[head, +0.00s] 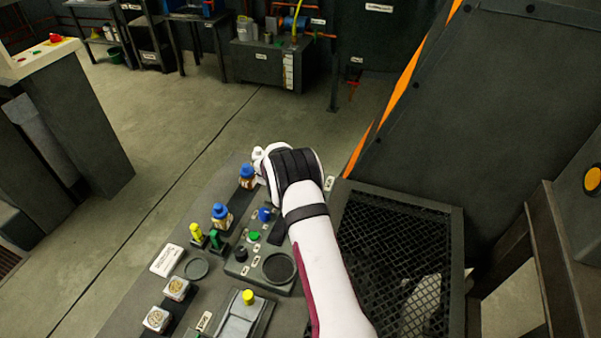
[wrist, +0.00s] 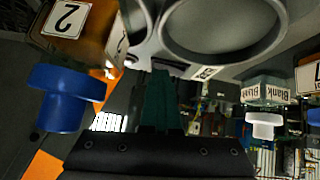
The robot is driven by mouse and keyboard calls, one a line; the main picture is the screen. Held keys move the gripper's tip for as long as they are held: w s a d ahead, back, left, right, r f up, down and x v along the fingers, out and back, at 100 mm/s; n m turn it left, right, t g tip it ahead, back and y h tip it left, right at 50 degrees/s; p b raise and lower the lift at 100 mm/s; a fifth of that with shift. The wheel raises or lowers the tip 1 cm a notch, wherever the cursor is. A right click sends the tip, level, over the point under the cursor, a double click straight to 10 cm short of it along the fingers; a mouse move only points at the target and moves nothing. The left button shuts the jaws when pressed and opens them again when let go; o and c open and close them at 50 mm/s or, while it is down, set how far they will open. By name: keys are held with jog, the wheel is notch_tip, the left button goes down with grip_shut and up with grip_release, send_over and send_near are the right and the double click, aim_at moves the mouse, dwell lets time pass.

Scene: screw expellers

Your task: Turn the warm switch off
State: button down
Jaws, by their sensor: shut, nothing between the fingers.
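A small control box (head: 238,267) sits on the bench below and left of my arm in the head view. It carries a blue knob (head: 265,214), a green button (head: 254,236) and a black knob (head: 241,254). Small white labels lie beside them, too small to read, so I cannot tell which one is the warm switch. My wrist and forearm hide part of the bench.
More bottles (head: 221,214) and a yellow-capped one (head: 196,232) line the bench's left side. A blue cap (wrist: 66,97) is close in the wrist view, near a label "2". A mesh-topped bin (head: 395,265) and a tall dark panel (head: 500,110) stand right of my arm.

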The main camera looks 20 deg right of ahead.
jog(key=shift+s+f, duration=0.1)
jog(key=shift+f, duration=0.05)
jog(key=shift+w+a, duration=0.55)
jog(key=shift+w, duration=0.05)
jog(key=shift+r, duration=0.25)
jog(key=shift+r, duration=0.4)
jog(key=r, duration=0.3)
jog(key=shift+w+a+r, duration=0.1)
jog(key=shift+a+r, duration=0.2)
jog(key=shift+a, duration=0.05)
jog(key=v, duration=0.9)
jog(key=shift+a, duration=0.1)
